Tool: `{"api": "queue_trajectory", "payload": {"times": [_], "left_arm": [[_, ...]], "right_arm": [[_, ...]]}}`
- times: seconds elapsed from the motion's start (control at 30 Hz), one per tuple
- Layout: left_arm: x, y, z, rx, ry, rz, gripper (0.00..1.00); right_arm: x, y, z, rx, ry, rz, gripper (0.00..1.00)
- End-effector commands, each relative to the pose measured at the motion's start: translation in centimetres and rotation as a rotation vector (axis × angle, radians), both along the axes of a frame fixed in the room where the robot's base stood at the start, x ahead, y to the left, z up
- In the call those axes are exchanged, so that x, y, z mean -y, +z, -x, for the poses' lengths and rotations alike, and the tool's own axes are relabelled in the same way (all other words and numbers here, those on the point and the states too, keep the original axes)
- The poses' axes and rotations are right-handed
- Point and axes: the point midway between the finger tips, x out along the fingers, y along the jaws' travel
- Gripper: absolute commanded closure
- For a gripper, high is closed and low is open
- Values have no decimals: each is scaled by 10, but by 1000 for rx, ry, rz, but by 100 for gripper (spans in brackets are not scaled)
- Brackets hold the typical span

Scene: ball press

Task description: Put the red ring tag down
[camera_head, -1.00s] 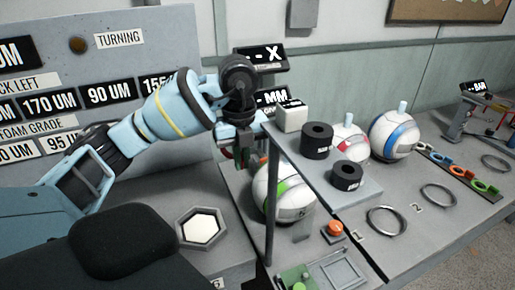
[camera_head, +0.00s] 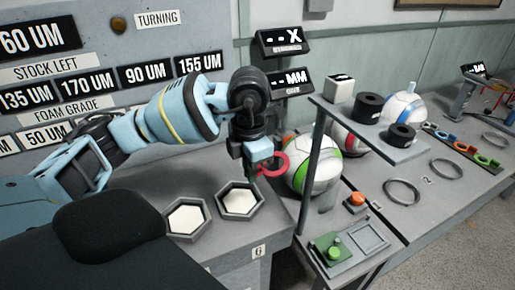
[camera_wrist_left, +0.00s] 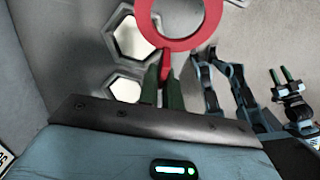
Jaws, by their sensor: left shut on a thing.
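The red ring tag (camera_head: 273,164) is a flat red ring with a short stem. My left gripper (camera_head: 256,166) is shut on it, holding it above the bench, in front of the green-striped ball (camera_head: 299,170). In the left wrist view the ring tag (camera_wrist_left: 191,43) sticks out beyond the dark green fingers of my left gripper (camera_wrist_left: 163,86), which hold its stem. What looks like my right gripper (camera_wrist_left: 281,77) shows at the right of that view, its two green fingers a little apart and empty. It is not in the head view.
Two hexagonal trays (camera_head: 258,204) with white pads sit on the near bench. A raised shelf (camera_head: 375,140) on posts holds two black rolls and a white block. Balls stand behind it. Metal rings (camera_head: 403,192) and a strip of coloured ring tags (camera_head: 487,161) lie on the right bench.

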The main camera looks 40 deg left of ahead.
Motion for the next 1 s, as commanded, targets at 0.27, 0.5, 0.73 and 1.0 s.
{"api": "queue_trajectory", "payload": {"times": [0.27, 0.5, 0.73, 1.0], "left_arm": [[24, -14, 8, -7, -606, -10, 100], [43, -27, 18, -17, -1133, -18, 100], [61, -38, 28, -26, -1638, -21, 100], [79, -51, 43, -31, -2223, -18, 100]], "right_arm": [[0, 0, -2, 4, -1, 0, 64], [0, 1, -2, 4, -2, -1, 64], [-1, 1, -2, 3, -5, -4, 64], [-1, 0, -1, 1, -5, -3, 64]]}}
